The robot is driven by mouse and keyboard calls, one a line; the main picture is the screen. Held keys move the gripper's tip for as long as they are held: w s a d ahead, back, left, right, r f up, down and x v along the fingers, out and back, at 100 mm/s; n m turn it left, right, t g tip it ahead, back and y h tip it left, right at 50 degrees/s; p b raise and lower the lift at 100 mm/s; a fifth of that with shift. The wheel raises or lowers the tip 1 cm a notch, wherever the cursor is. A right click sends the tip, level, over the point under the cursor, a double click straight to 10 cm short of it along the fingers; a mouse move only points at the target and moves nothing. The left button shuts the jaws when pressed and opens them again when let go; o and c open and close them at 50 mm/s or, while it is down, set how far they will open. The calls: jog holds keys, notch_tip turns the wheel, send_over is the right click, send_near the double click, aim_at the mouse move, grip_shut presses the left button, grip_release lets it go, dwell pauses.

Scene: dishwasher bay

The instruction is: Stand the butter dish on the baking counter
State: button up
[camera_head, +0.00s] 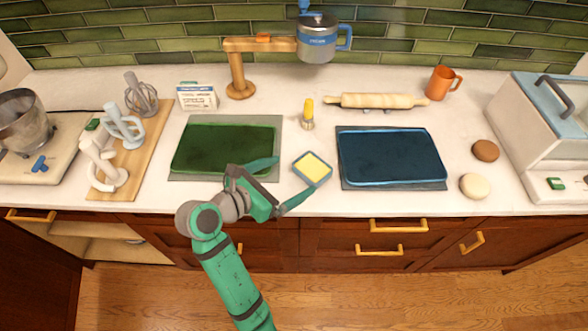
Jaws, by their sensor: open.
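The butter dish (312,168) looks like a small square blue-grey dish with a yellow top. It appears flat on the white baking counter (290,205), between the green tray and the blue tray, near the front edge. My gripper (295,176) is open at the dish's left side. One finger points past its upper left and the other past its lower left. I cannot tell whether either finger touches the dish, or how high the fingers are above the counter.
A green tray (225,148) lies left, partly behind my gripper, and a blue tray (390,158) right. A yellow-topped shaker (308,114) and rolling pin (375,101) stand behind. Two round buns (485,151) lie right. Beaters on a wooden board (150,145) are at left.

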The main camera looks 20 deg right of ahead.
jog(key=shift+s+a+r, duration=0.45)
jog(key=shift+s+a, duration=0.15)
jog(key=shift+s, duration=0.05)
jog(key=shift+s+a+r, duration=0.15)
jog(key=shift+a, duration=0.4)
